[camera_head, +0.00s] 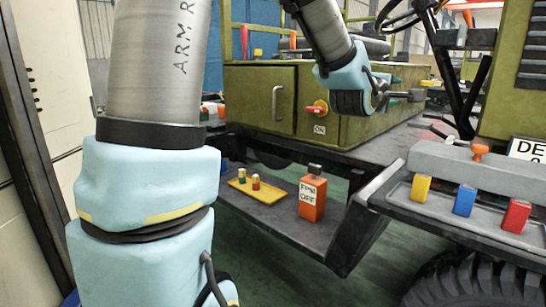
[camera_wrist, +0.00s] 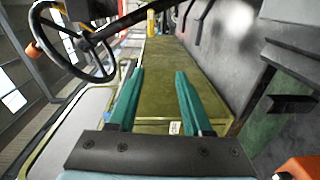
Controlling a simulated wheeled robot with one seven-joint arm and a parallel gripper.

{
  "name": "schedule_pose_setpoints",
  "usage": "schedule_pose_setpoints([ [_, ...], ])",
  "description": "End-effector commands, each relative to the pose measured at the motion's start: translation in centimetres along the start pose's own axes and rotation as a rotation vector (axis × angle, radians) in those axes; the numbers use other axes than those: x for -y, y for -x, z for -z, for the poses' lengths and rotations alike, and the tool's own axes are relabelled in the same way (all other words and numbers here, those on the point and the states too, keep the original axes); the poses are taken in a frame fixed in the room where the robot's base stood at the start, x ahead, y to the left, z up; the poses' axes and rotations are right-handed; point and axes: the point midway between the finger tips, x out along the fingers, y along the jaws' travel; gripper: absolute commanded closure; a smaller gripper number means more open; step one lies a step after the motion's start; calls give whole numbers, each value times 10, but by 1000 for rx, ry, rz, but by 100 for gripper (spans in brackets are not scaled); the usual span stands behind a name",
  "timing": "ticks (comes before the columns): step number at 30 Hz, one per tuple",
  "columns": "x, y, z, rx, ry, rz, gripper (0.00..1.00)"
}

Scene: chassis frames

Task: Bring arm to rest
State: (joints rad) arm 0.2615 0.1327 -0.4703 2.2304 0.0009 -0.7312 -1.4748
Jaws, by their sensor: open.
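My gripper (camera_wrist: 158,88) shows in the wrist view as two teal fingers set well apart, with nothing between them. In the head view my arm comes down from the top, and its wrist (camera_head: 345,80) is in front of the olive green box with a door and handle (camera_head: 275,103). The gripper's fingers are hard to make out in the head view. In the wrist view the fingers are above a long olive green surface (camera_wrist: 165,65), and they do not visibly touch it.
A red-orange switch (camera_head: 316,109) is on the box. Yellow, blue and red blocks lie on a grey ledge (camera_head: 455,222) at right. A steering wheel (camera_wrist: 70,45) is at left in the wrist view.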

Motion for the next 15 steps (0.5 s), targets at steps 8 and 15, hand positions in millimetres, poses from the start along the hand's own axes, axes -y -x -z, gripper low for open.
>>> schedule_pose_setpoints([
  [8, 39, 12, 31, -39, -144, 143, 50],
  [15, 94, 42, 73, -59, -339, 364, 50],
])
